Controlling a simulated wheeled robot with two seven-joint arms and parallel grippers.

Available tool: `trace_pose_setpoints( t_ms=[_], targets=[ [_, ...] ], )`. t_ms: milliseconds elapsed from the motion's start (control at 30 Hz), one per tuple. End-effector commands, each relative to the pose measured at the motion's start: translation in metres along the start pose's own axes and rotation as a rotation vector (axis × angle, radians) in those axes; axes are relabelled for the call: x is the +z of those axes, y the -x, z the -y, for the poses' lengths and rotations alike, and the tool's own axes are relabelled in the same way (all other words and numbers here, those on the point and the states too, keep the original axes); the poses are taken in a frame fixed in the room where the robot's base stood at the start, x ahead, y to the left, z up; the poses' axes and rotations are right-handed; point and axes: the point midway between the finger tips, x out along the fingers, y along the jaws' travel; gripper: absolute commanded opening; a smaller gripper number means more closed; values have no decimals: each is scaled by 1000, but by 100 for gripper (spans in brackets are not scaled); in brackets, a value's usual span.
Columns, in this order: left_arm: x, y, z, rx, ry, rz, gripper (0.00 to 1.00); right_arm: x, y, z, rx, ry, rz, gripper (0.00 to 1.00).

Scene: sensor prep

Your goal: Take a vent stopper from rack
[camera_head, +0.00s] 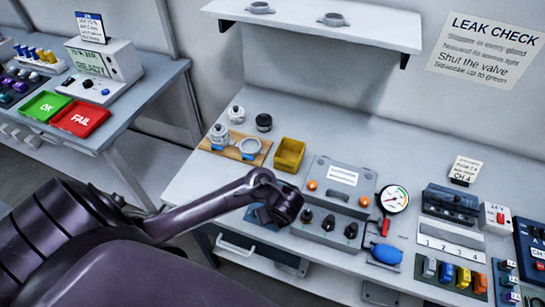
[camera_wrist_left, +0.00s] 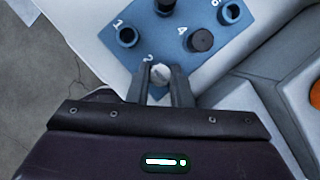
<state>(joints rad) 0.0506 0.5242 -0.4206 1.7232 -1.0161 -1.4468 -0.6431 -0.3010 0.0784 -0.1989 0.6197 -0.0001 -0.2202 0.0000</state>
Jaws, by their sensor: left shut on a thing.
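The blue numbered rack (camera_wrist_left: 178,28) shows in the left wrist view, and a corner of it (camera_head: 258,216) shows in the head view. My left gripper (camera_wrist_left: 160,84) is over the rack beside the number 2, its two fingers shut on a pale grey round-topped stopper (camera_wrist_left: 160,72). I cannot tell whether the stopper still sits in its hole. A dark knobbed stopper (camera_wrist_left: 201,40) stands at number 4. Open sockets show at 1 (camera_wrist_left: 127,36) and 6 (camera_wrist_left: 230,12). In the head view my left arm hides most of the rack. My right gripper is out of view.
A grey test fixture (camera_head: 338,187) with dark knobs and a gauge (camera_head: 393,199) stands right of the rack. A yellow bin (camera_head: 289,155) and a wooden board (camera_head: 235,146) with sensor parts lie behind. A blue bulb (camera_head: 386,254) lies in front of the gauge.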

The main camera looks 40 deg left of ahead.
Motion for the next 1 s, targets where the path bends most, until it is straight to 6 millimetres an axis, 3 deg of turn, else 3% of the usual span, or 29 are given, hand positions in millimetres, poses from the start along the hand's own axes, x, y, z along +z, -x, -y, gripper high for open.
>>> trace_pose_setpoints(
  t_ms=[167, 367, 467, 733, 933, 1000],
  targets=[
    [1, 4, 0, -1, 1, -1, 0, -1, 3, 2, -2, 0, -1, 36],
    [10, 27, 1, -2, 2, -4, 0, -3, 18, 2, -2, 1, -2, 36],
    [19, 52, 1, -4, 4, -6, 0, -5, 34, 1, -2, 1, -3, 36],
    [55, 139, 1, -5, 8, -8, 0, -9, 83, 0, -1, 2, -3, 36],
    [76, 188, 1, -4, 6, -5, 0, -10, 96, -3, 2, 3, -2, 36],
    [81, 199, 2, -6, 7, -2, 0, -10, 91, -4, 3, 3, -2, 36]
  ],
)
